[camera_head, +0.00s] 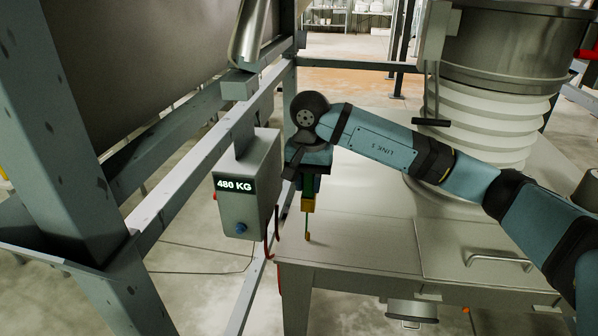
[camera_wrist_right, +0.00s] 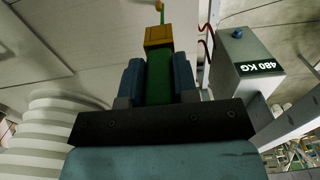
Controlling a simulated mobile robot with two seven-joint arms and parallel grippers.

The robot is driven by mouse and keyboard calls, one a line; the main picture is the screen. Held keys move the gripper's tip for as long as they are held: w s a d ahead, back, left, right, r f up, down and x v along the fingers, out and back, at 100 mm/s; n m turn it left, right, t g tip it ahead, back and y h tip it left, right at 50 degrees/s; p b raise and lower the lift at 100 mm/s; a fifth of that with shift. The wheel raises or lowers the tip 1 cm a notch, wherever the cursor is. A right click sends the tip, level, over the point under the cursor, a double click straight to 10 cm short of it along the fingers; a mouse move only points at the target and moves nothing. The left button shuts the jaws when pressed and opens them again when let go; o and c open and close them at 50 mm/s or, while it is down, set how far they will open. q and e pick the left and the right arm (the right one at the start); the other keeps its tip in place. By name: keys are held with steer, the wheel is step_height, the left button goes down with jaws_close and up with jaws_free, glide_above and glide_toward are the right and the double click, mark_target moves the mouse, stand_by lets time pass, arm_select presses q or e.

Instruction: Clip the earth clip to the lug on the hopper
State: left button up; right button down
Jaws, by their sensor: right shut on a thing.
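My right gripper (camera_head: 309,188) is shut on a green and yellow piece that I take to be the earth clip (camera_head: 308,205). It points down over the left part of a pale steel top, probably the hopper (camera_head: 365,225). In the right wrist view, the green body of the earth clip (camera_wrist_right: 159,82) sits between the two blue-grey fingers of the right gripper (camera_wrist_right: 159,68). Its yellow block and a thin green stem with a yellow end stick out ahead. I cannot make out the lug. I cannot tell whether the clip's tip touches anything. My left gripper is out of view.
A grey weight display (camera_head: 243,205) reading 480 KG hangs just left of the gripper, with red cable loops (camera_head: 277,222) beside it. A steel frame beam (camera_head: 185,175) runs along the left. White bellows (camera_head: 485,125) stand behind my right arm. A handle (camera_head: 498,259) lies at front right.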

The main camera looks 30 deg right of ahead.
mark_target(309, 197)
steer(key=shift+s+f, duration=0.1)
steer(key=shift+s, duration=0.15)
steer(key=shift+f, duration=0.2)
steer(key=shift+f+b, duration=0.35)
steer(key=shift+f, duration=0.6)
steer(key=shift+f+b, duration=0.5)
steer(key=shift+f, duration=1.25)
arm_select(q)
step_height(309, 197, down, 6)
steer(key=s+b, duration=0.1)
steer(key=b, duration=0.2)
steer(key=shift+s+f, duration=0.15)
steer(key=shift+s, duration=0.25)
arm_select(e)
steer(key=shift+w+f, duration=0.1)
steer(key=shift+f, duration=1.7)
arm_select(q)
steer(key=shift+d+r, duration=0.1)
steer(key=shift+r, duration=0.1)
arm_select(e)
steer(key=c, duration=0.8)
jaws_free()
steer(key=shift+r, duration=0.1)
